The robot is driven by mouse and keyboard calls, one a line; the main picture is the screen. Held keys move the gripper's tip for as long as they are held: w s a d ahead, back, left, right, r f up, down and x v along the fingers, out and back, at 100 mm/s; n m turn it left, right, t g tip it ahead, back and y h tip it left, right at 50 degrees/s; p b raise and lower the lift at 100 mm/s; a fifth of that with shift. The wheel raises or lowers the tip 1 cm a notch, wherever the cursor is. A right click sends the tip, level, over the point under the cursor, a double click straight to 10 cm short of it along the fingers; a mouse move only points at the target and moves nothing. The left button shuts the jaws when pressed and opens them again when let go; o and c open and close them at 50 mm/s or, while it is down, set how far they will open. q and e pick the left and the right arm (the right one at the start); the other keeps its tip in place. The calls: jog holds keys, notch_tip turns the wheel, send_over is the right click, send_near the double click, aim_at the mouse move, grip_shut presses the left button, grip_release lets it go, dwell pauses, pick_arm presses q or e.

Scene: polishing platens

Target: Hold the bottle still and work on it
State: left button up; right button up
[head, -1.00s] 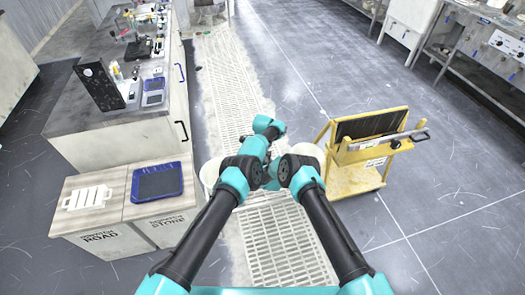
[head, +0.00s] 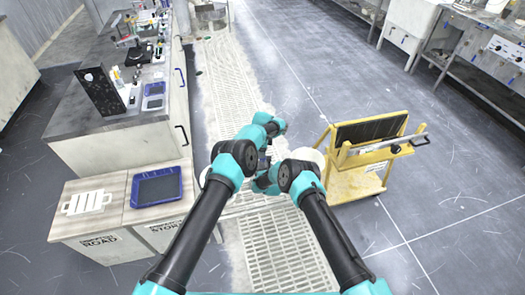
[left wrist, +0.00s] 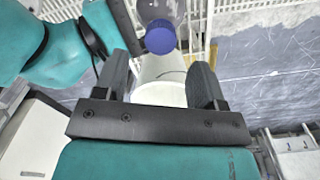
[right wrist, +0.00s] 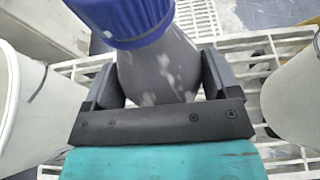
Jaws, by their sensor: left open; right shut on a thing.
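The bottle is grey with a ribbed blue cap. In the right wrist view its body (right wrist: 158,72) stands between the fingers of my right gripper (right wrist: 158,82), which is shut on it below the cap. In the left wrist view the blue cap (left wrist: 160,37) shows just beyond my left gripper (left wrist: 160,74), with part of the bottle above it in the picture. My left gripper is open, with nothing held between its fingers.
White buckets stand on both sides of the bottle, one at left (right wrist: 22,95) and one at right (right wrist: 292,98) in the right wrist view. A pale floor grating (head: 275,240) lies below. A yellow cart (head: 355,182) stands right, a grey bench (head: 110,105) left.

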jog(key=o, duration=1.6)
jog(key=shift+s, duration=0.15)
jog(key=v, duration=1.7)
jog(key=shift+r, duration=0.2)
